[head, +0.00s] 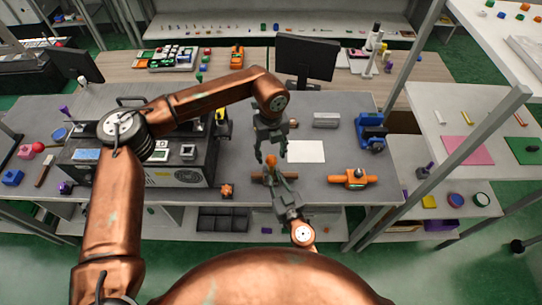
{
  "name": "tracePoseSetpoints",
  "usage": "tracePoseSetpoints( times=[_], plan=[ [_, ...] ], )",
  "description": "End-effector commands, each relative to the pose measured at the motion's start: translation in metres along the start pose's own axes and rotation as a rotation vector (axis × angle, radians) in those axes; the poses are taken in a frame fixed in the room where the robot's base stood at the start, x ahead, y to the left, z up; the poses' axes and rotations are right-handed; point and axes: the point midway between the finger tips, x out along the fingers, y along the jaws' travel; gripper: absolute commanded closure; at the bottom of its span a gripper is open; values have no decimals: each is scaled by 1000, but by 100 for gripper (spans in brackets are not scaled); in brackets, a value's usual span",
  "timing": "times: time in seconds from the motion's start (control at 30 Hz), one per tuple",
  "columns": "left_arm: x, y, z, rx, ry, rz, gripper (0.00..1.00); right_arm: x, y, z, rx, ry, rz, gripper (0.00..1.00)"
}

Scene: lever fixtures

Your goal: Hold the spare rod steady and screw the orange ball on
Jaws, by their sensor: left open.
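A small orange ball-like thing (270,163) shows at the front middle of the grey table, just below my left gripper. My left gripper (271,155) points down with its fingers apart, close above it. My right gripper (274,180) reaches in from the front, its fingers close below the orange thing. An orange-brown bar (257,176) lies crosswise behind the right fingers. The spare rod cannot be told apart clearly among the fingers. Whether the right fingers are closed on it is hidden.
An orange fixture (352,179) stands right of the grippers, and a blue device (371,132) behind it. A white sheet (306,151) lies nearby. A dark machine (180,172) fills the table's left. A small orange-brown part (227,191) lies at the front edge.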

Motion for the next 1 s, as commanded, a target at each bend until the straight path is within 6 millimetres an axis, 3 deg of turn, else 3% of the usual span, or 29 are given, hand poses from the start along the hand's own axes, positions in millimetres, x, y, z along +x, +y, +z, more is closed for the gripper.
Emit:
tracePoseSetpoints(
  times=[0.3, 0.5, 0.87, 0.9, 1.0],
  plan=[
    [-67, 0, 1, 0, -2, -2, 53, 0, 0, 0, 0, 0, 0, 100],
    [-93, 0, 1, -1, -1, -1, 53, 0, 0, 0, 0, 0, 0, 100],
    [-101, 0, 0, 0, 1, 0, 53, 0, 0, 0, 0, 0, 0, 100],
    [-101, 0, 0, 0, 1, 0, 53, 0, 0, 0, 0, 0, 0, 86],
    [-101, 0, 0, 0, 1, 0, 53, 0, 0, 0, 0, 0, 0, 79]
  ],
)
